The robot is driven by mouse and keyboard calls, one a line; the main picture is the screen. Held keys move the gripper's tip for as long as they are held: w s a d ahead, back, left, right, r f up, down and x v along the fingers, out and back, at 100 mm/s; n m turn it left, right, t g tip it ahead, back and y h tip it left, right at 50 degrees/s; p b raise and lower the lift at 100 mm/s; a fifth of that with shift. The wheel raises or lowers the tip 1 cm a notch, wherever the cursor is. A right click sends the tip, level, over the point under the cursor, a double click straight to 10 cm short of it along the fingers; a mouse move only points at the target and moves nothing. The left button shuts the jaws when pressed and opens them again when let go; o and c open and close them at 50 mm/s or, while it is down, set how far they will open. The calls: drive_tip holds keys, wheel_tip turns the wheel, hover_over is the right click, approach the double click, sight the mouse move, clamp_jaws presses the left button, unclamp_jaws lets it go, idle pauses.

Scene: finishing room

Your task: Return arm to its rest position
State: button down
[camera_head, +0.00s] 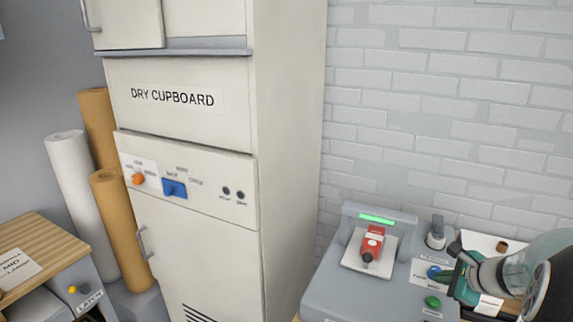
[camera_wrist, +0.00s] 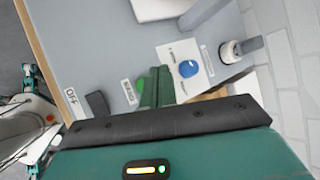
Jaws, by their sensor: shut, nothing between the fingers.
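My gripper (camera_head: 447,277) is at the right of the head view, low over the right side of a grey bench machine (camera_head: 330,284). Its green fingers are shut with nothing between them; they also show in the wrist view (camera_wrist: 157,85). The fingertips are close to a blue knob (camera_head: 434,272) on a white plate; I cannot tell whether they touch it. The knob shows clear of the fingers in the wrist view (camera_wrist: 188,69). A green button (camera_head: 432,302) sits in front of the knob. In the wrist view the fingers partly hide a green button.
A red device (camera_head: 372,243) sits on a pale plate on the machine, before a lit green bar (camera_head: 377,219). A grey-capped post (camera_head: 436,233) stands behind the knob. A tall dry cupboard (camera_head: 284,150) stands left. A brick wall (camera_head: 450,120) is behind.

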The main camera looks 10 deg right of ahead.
drive_tip(key=a+r+n+g+y, duration=0.1)
drive_tip(key=a+r+n, duration=0.1)
drive_tip(key=a+n, duration=0.3)
drive_tip(key=a+r+n+y, duration=0.1)
drive_tip(key=a+r+n, duration=0.15)
drive_tip(key=a, duration=0.55)
drive_tip(key=s+a+r+n+g+h, duration=0.1)
drive_tip(key=s+a+r+n, duration=0.1)
drive_tip(key=s+a+n, duration=0.6)
drive_tip(key=s+a+r+n+g+h, duration=0.1)
drive_tip(key=s+a+r+n+h, duration=0.1)
drive_tip(key=s+a+n, duration=0.5)
drive_tip(key=shift+s+a+r+n, duration=0.4)
drive_tip(key=shift+a+r+n, duration=0.2)
drive_tip(key=shift+a+n, duration=0.65)
idle(0.9)
